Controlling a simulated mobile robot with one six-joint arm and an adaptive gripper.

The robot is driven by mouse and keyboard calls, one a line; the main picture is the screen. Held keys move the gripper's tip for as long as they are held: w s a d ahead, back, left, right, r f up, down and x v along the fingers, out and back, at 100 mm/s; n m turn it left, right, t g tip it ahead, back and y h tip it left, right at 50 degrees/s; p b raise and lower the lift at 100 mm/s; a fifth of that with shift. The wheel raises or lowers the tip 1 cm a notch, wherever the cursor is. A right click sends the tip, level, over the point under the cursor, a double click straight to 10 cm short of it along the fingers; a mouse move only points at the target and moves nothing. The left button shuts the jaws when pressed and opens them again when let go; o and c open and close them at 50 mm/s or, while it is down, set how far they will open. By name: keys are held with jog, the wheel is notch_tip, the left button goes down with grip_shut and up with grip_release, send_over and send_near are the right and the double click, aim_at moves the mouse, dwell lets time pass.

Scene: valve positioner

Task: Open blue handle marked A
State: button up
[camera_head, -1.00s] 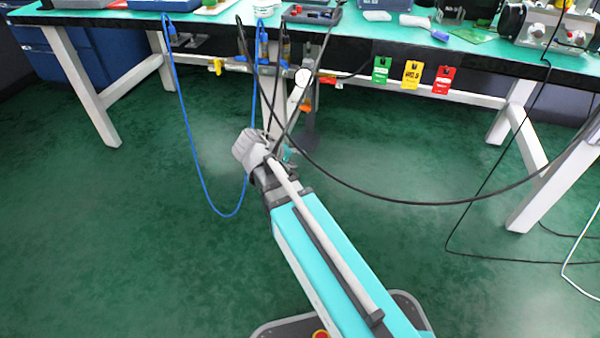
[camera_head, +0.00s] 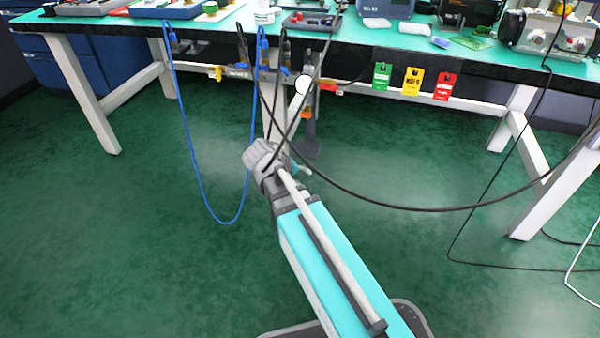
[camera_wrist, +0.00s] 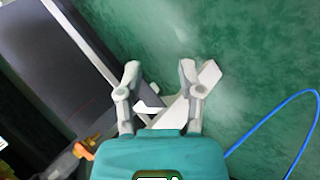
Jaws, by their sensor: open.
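A row of pipe fittings and small valves (camera_head: 240,72) hangs under the bench's front edge in the head view. A small blue piece (camera_head: 285,71) shows on it, but it is too small to confirm as the handle, and no letter A is readable. A yellow handle (camera_head: 218,73) is at its left and an orange-red one (camera_head: 328,87) at its right. My gripper (camera_wrist: 159,72) is open and empty in the wrist view, over floor and a white beam. No blue handle is clear there. An orange handle (camera_wrist: 84,150) shows at lower left, apart from my fingers.
The bench (camera_head: 345,48) carries several instruments. Green, yellow and red tags (camera_head: 413,81) hang from its edge. A blue hose (camera_head: 196,165) loops down left of my arm and also shows in the wrist view (camera_wrist: 272,125). Black cables cross near my wrist. Floor is clear at left.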

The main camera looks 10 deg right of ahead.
jog(key=s+r+m+g+y+p, duration=0.2)
jog(key=s+r+y+p, duration=0.5)
jog(key=p, duration=0.4)
jog(key=shift+s+a+r+m+g+y+p, duration=0.2)
jog(key=shift+s+r+m+g+y+p, duration=0.15)
jog(key=shift+s, duration=0.4)
jog(key=shift+f, duration=0.1)
jog(key=shift+o, duration=0.6)
